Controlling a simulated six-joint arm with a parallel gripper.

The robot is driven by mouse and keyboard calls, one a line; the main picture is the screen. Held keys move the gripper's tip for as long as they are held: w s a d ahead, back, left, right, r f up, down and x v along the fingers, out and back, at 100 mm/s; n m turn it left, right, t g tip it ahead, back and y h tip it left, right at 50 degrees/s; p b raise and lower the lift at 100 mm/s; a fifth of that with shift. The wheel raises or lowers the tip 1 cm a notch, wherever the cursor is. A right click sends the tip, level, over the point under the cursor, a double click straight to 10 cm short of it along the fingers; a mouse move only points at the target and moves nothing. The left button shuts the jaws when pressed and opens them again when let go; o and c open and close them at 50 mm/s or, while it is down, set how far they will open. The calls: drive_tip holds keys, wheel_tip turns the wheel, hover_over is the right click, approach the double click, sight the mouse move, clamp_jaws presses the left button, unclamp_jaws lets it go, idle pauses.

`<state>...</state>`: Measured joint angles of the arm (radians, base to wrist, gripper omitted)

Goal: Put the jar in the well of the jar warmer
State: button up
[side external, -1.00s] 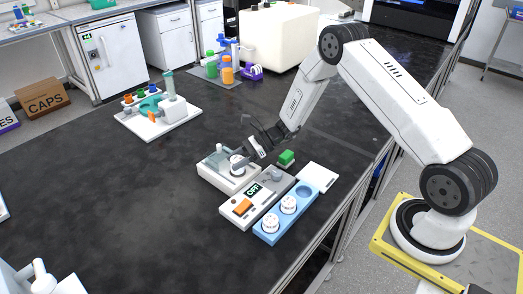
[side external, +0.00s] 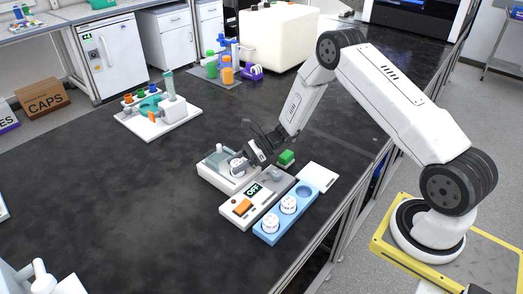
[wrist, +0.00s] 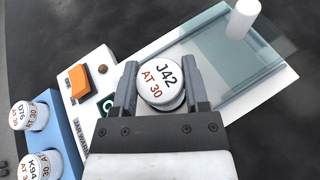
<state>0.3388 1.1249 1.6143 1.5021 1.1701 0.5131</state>
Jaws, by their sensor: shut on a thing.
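My gripper (wrist: 160,88) is shut on a white-lidded jar (wrist: 161,84) marked "J42 AT 30", with a dark finger on each side of it. The jar warmer (side external: 232,213) has an orange switch (wrist: 82,84) and a display reading OFF in the side view. The clear lid (wrist: 230,55) with a white knob lies to the right in the wrist view.
A blue rack (side external: 287,221) beside the warmer holds two jars, marked D76 (wrist: 21,115) and K94 (wrist: 38,163), and has an empty hole. A green block (side external: 286,158) and a white plate (side external: 318,177) are close by.

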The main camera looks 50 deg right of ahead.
drive_tip(key=shift+f, duration=0.6)
idle(0.9)
drive_tip(key=o, duration=1.3)
drive_tip(key=shift+o, duration=0.2)
drive_tip(key=shift+s+f, duration=0.1)
drive_tip(key=shift+w+r, duration=0.2)
drive_tip(key=shift+r, duration=0.85)
drive_tip(key=shift+w+r, duration=0.15)
drive_tip(key=shift+r, duration=0.9)
drive_tip(key=shift+s+r, duration=0.15)
drive_tip(key=shift+r, duration=0.65)
drive_tip(key=shift+s+r, duration=0.1)
drive_tip(key=shift+r, duration=0.65)
